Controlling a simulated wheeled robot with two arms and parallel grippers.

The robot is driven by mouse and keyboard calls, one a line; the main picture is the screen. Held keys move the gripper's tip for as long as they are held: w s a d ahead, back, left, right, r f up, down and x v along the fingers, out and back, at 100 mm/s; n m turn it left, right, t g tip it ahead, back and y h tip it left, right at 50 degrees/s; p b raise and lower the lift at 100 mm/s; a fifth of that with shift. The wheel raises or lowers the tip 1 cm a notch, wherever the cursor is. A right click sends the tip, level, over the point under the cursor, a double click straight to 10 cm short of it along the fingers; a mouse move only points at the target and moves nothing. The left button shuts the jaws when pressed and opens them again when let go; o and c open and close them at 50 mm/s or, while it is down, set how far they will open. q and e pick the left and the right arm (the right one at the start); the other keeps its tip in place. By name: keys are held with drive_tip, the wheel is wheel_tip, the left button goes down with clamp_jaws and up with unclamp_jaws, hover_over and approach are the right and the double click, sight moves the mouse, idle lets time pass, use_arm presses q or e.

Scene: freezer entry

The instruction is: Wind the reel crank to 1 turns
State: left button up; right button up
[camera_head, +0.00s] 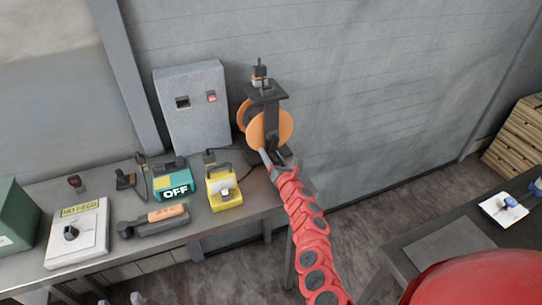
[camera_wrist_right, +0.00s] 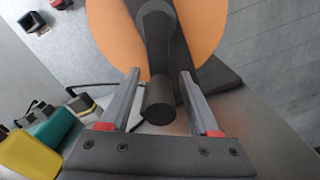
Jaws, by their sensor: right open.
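The reel (camera_head: 270,128) has orange discs and a dark bracket, and stands at the back right end of the grey bench. My right gripper (camera_head: 268,158) reaches up to its front. In the right wrist view the gripper (camera_wrist_right: 160,76) is open. The dark round crank handle (camera_wrist_right: 158,103) lies between its two grey fingers, with gaps on both sides. The crank arm (camera_wrist_right: 155,35) runs up from the handle across the orange disc (camera_wrist_right: 115,35). I cannot make out my left gripper.
On the bench (camera_head: 200,222) stand a yellow device (camera_head: 223,188), a teal device marked OFF (camera_head: 173,182) and a NO FEED panel (camera_head: 77,235). A grey box (camera_head: 192,105) is behind them. A dark table (camera_head: 440,245) stands at the right, with floor between it and the bench.

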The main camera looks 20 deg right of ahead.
sight(277, 164)
drive_tip(key=shift+s+d+r+p, duration=0.1)
drive_tip(key=shift+s+r+p, duration=0.15)
drive_tip(key=shift+s+p, duration=0.4)
drive_tip(key=s+p, duration=0.3)
drive_tip(key=s, duration=0.1)
drive_tip(key=shift+s+f, duration=0.1)
drive_tip(key=shift+s, duration=0.05)
drive_tip(key=s, duration=0.6)
drive_tip(key=s+b, duration=0.1)
drive_tip(key=s, duration=0.3)
drive_tip(key=shift+d+f, duration=0.15)
drive_tip(key=shift+f, duration=0.1)
drive_tip(key=shift+s+r, duration=0.1)
drive_tip(key=shift+s, duration=0.8)
